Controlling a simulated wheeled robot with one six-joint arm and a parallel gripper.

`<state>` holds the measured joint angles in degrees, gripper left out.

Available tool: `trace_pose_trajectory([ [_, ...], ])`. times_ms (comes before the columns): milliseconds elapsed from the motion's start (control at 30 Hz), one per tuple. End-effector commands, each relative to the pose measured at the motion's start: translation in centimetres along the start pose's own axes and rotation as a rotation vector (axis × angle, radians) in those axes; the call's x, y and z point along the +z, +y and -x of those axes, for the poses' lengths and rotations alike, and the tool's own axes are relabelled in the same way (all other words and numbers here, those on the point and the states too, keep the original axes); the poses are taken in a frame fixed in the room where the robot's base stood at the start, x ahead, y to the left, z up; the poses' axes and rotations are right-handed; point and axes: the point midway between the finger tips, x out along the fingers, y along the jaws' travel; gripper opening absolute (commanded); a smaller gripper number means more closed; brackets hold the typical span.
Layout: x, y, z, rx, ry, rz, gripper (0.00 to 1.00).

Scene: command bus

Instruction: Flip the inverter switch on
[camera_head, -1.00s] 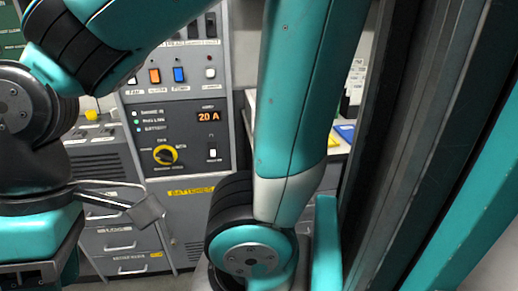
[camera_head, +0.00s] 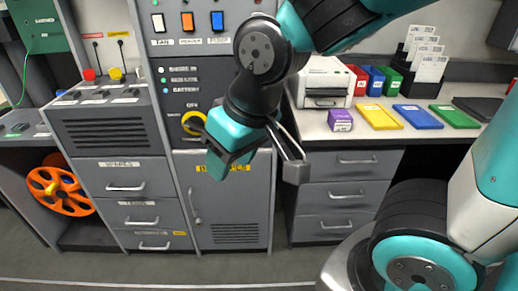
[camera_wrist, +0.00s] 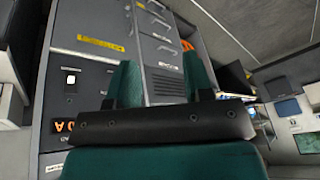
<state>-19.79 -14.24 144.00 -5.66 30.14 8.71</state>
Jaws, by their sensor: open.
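A small white switch (camera_wrist: 70,79) sits on a dark plate on the grey cabinet panel, beside the orange amp display (camera_wrist: 58,127), in the wrist view. Its label is too small to read, and I cannot tell its position. In the head view my arm covers that part of the panel (camera_head: 180,103). My gripper (camera_head: 228,165) is in front of the cabinet, by the yellow-labelled door. It also shows in the wrist view (camera_wrist: 162,82), with two teal fingers apart and nothing between them. The switch lies left of the fingers there, apart from them.
A counter (camera_head: 437,137) with trays and a printer (camera_head: 320,82) stands right. Drawers (camera_head: 122,189) and an orange reel (camera_head: 61,190) are left. Floor shows in front.

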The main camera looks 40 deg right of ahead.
Motion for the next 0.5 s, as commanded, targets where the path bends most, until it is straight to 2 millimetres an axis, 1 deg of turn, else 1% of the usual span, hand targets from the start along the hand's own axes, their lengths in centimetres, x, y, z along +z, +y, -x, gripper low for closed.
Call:
trace_pose_trajectory([
  [33,0.3,1.7,-4.7,0.054,0.048,-0.050,0.47],
  [100,-0.4,3.8,-7.4,0.134,0.123,-0.125,0.47],
  [200,-1.4,6.9,-10.7,0.245,0.241,-0.220,0.47],
  [300,-2.2,9.9,-13.5,0.352,0.370,-0.301,0.47],
  [400,-2.9,12.5,-15.7,0.454,0.507,-0.365,0.47],
  [500,-3.3,14.8,-17.3,0.549,0.653,-0.412,0.47],
])
